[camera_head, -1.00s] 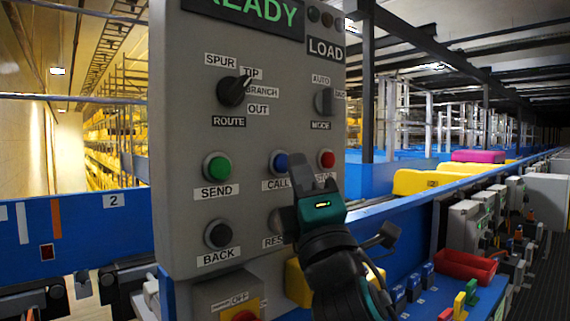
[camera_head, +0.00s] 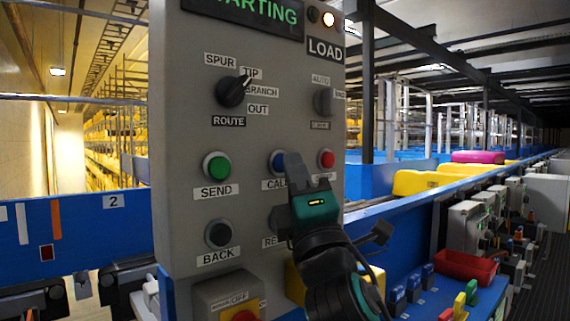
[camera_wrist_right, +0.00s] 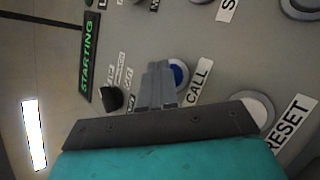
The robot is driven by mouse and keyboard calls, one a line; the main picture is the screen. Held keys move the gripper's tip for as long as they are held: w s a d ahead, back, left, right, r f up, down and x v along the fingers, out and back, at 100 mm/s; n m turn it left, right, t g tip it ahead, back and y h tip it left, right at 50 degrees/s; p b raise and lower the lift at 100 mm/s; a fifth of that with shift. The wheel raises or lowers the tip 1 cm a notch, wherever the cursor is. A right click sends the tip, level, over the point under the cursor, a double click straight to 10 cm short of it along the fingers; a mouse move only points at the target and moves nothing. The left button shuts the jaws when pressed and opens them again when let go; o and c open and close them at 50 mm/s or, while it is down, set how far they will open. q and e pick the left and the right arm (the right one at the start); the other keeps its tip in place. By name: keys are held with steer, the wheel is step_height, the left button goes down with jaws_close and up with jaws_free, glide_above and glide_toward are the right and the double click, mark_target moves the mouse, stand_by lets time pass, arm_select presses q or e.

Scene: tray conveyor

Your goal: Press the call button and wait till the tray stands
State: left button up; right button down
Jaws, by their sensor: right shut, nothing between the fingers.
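The grey control panel (camera_head: 180,120) fills the middle of the head view. The blue call button (camera_head: 277,160) sits between the green send button (camera_head: 217,165) and a red button (camera_head: 326,158). My right gripper (camera_head: 293,165) is shut and empty, its fingertips at the call button and covering part of it. In the right wrist view the shut fingers (camera_wrist_right: 160,82) lie beside the blue call button (camera_wrist_right: 179,74); I cannot tell if they touch it. The display (camera_head: 250,12) reads "...ARTING" and a lamp (camera_head: 329,19) glows. No moving tray can be made out. My left gripper is not in view.
The route knob (camera_head: 232,92) and the back button (camera_head: 219,234) are on the same panel. A red emergency-type knob (camera_head: 243,315) is below. A blue conveyor with yellow trays (camera_head: 425,181) and a magenta one (camera_head: 478,156) runs back at right. A red bin (camera_head: 466,265) stands at lower right.

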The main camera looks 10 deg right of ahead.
steer(key=shift+s+d+p, duration=0.4)
steer(key=shift+s+d, duration=0.1)
steer(key=shift+s, duration=0.25)
